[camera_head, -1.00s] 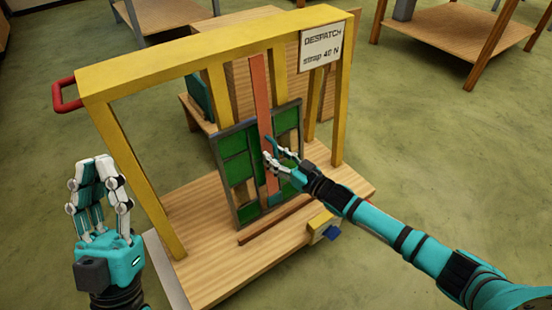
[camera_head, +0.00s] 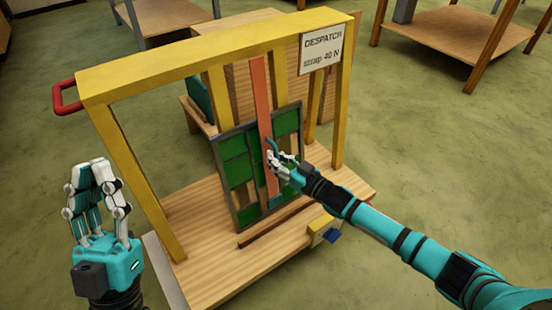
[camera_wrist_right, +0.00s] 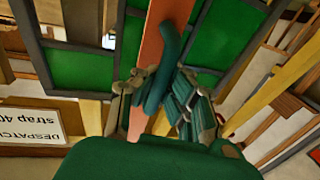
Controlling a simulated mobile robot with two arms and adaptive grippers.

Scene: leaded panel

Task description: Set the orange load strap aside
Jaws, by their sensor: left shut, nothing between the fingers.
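The orange load strap (camera_head: 262,95) runs upright from the yellow top beam down across the green leaded panel (camera_head: 237,170). My right gripper (camera_head: 274,157) is at the strap's lower half. In the right wrist view the strap (camera_wrist_right: 158,25) passes behind a curved teal handle-like piece (camera_wrist_right: 165,70), with my right fingers (camera_wrist_right: 162,95) on either side. I cannot tell whether they grip it. My left gripper (camera_head: 93,170) is shut and empty, left of the rack.
The yellow frame (camera_head: 215,50) stands on a wooden base (camera_head: 200,215) and carries a despatch sign (camera_head: 323,47). A red handle (camera_head: 66,98) juts out at left. A wooden bar (camera_head: 275,222) lies before the panel. Other tables (camera_head: 465,40) stand behind; green floor is open at right.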

